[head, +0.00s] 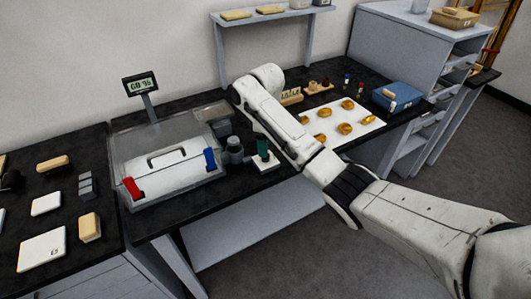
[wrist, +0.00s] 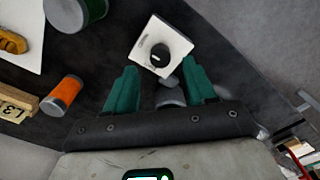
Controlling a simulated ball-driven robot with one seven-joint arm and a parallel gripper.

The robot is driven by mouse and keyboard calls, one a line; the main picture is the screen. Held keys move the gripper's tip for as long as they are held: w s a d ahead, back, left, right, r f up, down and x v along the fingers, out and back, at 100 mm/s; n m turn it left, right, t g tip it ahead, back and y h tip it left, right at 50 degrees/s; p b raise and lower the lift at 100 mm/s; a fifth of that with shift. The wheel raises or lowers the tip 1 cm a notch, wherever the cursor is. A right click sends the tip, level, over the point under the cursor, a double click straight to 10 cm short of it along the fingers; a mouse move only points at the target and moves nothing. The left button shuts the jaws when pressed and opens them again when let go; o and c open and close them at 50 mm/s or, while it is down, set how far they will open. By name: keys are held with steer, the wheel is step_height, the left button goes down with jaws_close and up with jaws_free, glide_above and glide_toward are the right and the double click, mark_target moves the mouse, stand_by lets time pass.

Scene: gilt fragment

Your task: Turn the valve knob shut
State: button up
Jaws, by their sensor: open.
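The valve knob (wrist: 152,57) is a round black dial with a small pale mark, set on a white square plate with dark marks. The plate (head: 264,166) stands on the dark bench right of the clear box in the head view; the knob itself is hidden there. My gripper (wrist: 160,78) is open, with its two teal fingers spread apart. In the wrist view the knob lies just beyond the fingertips, roughly between their lines, and neither finger visibly touches it. In the head view my gripper (head: 263,148) hangs over the plate.
A clear box (head: 165,165) with red and blue clips stands left, a display (head: 140,84) reading 60 % behind it. Grey jars (head: 235,150) stand close left of my gripper. A white tray (head: 342,118) of gold pieces and a blue box (head: 396,97) lie right.

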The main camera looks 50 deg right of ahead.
steer(key=shift+f, duration=2.1)
jaws_close()
